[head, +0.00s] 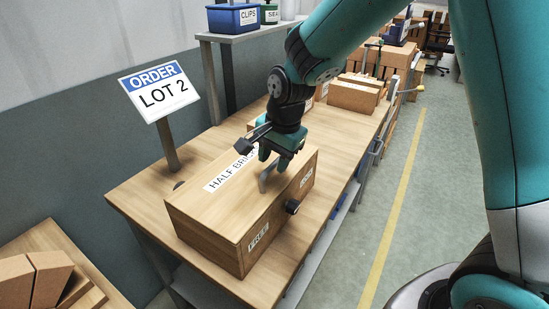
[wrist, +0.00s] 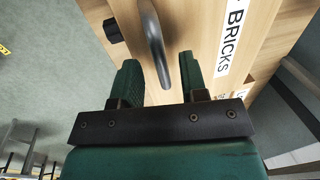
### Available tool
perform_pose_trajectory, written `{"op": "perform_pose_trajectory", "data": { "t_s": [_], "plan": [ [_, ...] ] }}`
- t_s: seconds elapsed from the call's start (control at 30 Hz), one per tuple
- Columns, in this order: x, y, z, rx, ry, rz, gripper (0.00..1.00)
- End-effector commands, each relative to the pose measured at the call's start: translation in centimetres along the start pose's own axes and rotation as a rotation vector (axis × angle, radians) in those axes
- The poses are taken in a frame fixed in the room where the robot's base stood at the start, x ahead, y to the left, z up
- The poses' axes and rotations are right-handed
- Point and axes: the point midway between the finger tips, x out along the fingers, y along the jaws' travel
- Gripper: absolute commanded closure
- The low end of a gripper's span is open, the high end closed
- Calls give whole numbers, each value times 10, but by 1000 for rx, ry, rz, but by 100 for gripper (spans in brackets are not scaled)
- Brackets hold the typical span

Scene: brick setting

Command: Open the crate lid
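A closed wooden crate (head: 205,213) with a flat lid (head: 225,185) sits on the workbench. The lid bears a white label reading "HALF BRICKS", partly hidden by my arm in the head view. A grey metal handle (head: 268,176) stands on the lid, and a dark knob (head: 292,206) is on the crate's front side. My gripper (head: 274,160) is over the lid at the handle. In the wrist view the two fingers (wrist: 160,80) are apart, with the curved handle (wrist: 153,42) between them and gaps showing beside it.
The wooden workbench (head: 140,197) carries an "ORDER LOT 2" sign (head: 160,90) left of the crate. Bricks (head: 352,97) lie at the bench's far end. A shelf (head: 240,34) with a blue "CLIPS" bin (head: 233,17) stands behind. The floor aisle (head: 420,150) at right is clear.

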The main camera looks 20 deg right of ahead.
Motion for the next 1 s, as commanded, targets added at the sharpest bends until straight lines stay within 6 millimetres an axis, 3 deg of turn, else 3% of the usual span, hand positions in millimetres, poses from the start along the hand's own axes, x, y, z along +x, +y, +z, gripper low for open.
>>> {"op": "perform_pose_trajectory", "data": {
  "t_s": [0.37,0.4,0.57,1.0],
  "plan": [
    [8,0,0,0,0,0,60],
    [8,0,0,0,0,0,62],
    [8,0,0,0,0,0,99],
    [-4,-6,0,-2,1,41,100]
  ]
}}
